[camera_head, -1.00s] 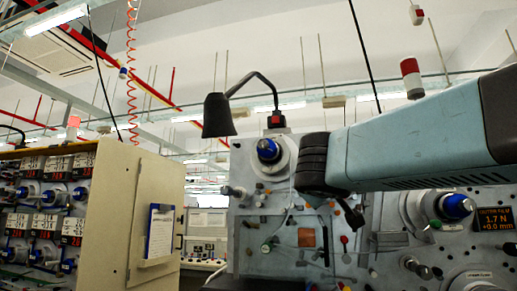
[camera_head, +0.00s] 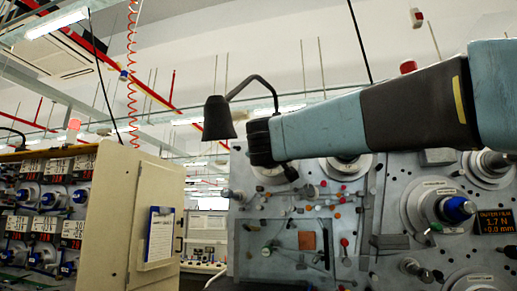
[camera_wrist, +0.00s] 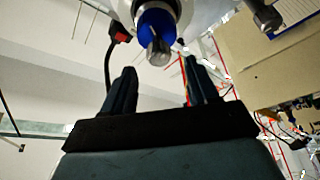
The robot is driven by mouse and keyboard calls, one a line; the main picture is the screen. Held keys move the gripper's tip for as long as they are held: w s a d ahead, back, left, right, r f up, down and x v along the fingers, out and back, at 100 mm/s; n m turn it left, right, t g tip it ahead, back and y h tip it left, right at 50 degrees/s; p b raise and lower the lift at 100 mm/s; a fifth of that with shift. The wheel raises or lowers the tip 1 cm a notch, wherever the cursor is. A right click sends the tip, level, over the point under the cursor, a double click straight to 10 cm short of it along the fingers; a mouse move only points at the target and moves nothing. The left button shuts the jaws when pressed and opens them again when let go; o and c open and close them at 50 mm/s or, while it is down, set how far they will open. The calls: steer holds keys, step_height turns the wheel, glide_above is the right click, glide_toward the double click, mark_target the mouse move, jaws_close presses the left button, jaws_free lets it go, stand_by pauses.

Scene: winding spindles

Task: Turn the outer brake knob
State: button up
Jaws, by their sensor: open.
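On the panel (camera_head: 285,272) in the head view, a blue-capped round part (camera_head: 457,208) sits beside a display (camera_head: 494,221) reading 1.7 N and +0.0 mm. Silver knobs also show, one at the left edge (camera_head: 230,193) and one lower right (camera_head: 412,266). I cannot tell which part is the outer brake knob. In the wrist view, my gripper (camera_wrist: 160,88) is open and empty. A blue part with a silver tip (camera_wrist: 157,40) lies just beyond the fingertips, apart from them. A dark silver knob (camera_wrist: 266,16) is farther right. My arm hides the panel's upper part in the head view.
A black lamp (camera_head: 218,118) on a bent arm rises above the panel. A cream cabinet (camera_head: 118,205) with a clipboard (camera_head: 160,235) stands left, beside a rack of several displays and blue knobs. Several small coloured parts stick out from the panel.

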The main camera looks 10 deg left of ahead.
steer(key=shift+x, duration=3.1)
steer(key=c, duration=1)
steer(key=shift+s+a, duration=0.1)
steer(key=shift+a, duration=0.05)
steer(key=shift+f, duration=0.1)
